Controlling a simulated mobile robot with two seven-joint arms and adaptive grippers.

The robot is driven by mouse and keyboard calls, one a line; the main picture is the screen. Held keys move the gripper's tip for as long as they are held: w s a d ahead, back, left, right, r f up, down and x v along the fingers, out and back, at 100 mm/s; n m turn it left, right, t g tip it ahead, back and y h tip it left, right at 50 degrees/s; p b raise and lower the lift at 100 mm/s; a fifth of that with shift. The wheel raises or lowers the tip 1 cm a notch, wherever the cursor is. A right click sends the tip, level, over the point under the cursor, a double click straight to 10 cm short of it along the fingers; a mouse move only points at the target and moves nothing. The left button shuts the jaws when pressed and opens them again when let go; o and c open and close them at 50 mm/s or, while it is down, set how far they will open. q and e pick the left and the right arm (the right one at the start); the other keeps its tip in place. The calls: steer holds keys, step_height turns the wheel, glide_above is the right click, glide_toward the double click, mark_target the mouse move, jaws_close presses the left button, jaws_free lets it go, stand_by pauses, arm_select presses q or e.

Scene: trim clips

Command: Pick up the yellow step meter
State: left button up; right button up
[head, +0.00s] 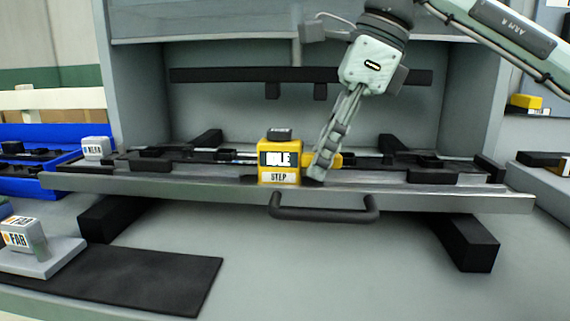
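The yellow step meter (279,161) is a small block with a dark top and a label reading "STEP". It stands upright on the grey shelf or tray in the middle of the head view. My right gripper (320,168) comes down from the upper right, with its fingertips low, right beside the meter's right side. A yellow part shows just past the fingers on the right. The fingers overlap in this view, so I cannot tell whether they are apart or touch the meter. My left gripper is not in view.
The tray (440,198) has a dark handle (325,208) at the front and dark rails on it. A blue bin (35,183) and a white block (96,148) are at left. A labelled "FAB" block (22,236) stands near a black mat (150,280). A cabinet wall stands behind.

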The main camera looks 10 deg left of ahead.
mark_target(301, 150)
jaws_close()
steer(key=shift+r, duration=0.1)
steer(key=shift+r, duration=0.55)
steer(key=r, duration=0.2)
steer(key=a+r, duration=0.1)
steer(key=shift+s+r, duration=0.25)
steer(key=shift+r, duration=0.05)
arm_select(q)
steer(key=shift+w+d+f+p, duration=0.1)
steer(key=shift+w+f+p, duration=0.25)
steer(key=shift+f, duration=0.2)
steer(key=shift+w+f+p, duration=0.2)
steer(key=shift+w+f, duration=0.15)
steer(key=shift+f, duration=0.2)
arm_select(e)
steer(key=s+a+r, duration=0.4)
steer(key=a+r, duration=0.2)
steer(key=a, duration=0.3)
steer(key=shift+s+a, duration=0.2)
steer(key=shift+a, duration=0.1)
steer(key=shift+r, duration=0.1)
